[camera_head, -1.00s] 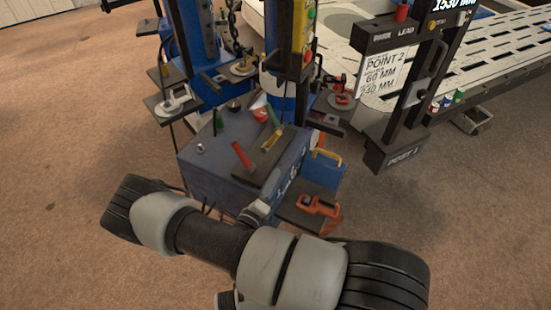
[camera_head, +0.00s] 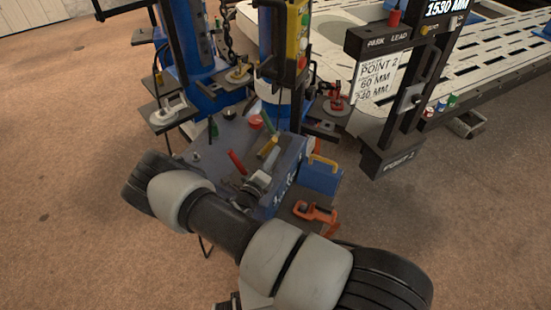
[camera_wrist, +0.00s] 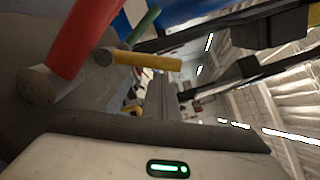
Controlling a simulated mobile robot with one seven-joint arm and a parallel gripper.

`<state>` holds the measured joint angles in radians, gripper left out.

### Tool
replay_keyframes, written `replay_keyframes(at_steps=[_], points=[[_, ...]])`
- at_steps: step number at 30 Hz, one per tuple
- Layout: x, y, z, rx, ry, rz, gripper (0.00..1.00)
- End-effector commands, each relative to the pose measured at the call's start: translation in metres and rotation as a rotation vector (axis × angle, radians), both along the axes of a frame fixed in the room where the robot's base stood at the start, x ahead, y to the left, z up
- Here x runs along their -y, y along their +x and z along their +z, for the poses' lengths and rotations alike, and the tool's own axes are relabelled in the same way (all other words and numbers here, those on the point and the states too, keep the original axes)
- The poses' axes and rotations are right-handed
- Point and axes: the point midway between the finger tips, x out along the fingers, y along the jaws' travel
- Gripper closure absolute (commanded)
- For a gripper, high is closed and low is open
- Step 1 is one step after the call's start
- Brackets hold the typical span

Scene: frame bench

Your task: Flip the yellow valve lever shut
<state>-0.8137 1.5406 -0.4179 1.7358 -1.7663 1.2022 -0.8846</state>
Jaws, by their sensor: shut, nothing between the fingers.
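The yellow lever (camera_head: 268,148) shows on the dark top of the blue bench box, between a red lever (camera_head: 237,162) and a green lever (camera_head: 267,121). In the wrist view the yellow lever (camera_wrist: 147,61) lies nearly level in the picture, with a round pivot end at its left. The red lever (camera_wrist: 85,38) is large and close there, and the green lever (camera_wrist: 146,20) is behind. My gripper (camera_head: 255,183) is at the front edge of the box, shut and empty, short of the yellow lever. Its fingertips are hard to make out. I see no contact with the lever.
A blue container with a yellow handle (camera_head: 323,162) and an orange clamp (camera_head: 314,212) stand right of the box. A black post with a sign (camera_head: 376,75) rises at the right. Blue columns and a hanging chain crowd behind.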

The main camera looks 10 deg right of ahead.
Motion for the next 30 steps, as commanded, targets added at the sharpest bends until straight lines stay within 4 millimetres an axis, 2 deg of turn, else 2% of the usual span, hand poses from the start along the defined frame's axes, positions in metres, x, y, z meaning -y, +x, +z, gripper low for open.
replay_keyframes(at_steps=[20, 30], points=[[-0.005, 0.003, 0.005, -0.047, -0.059, 0.002, 1.00], [-0.014, 0.011, 0.014, -0.142, -0.180, 0.003, 1.00]])
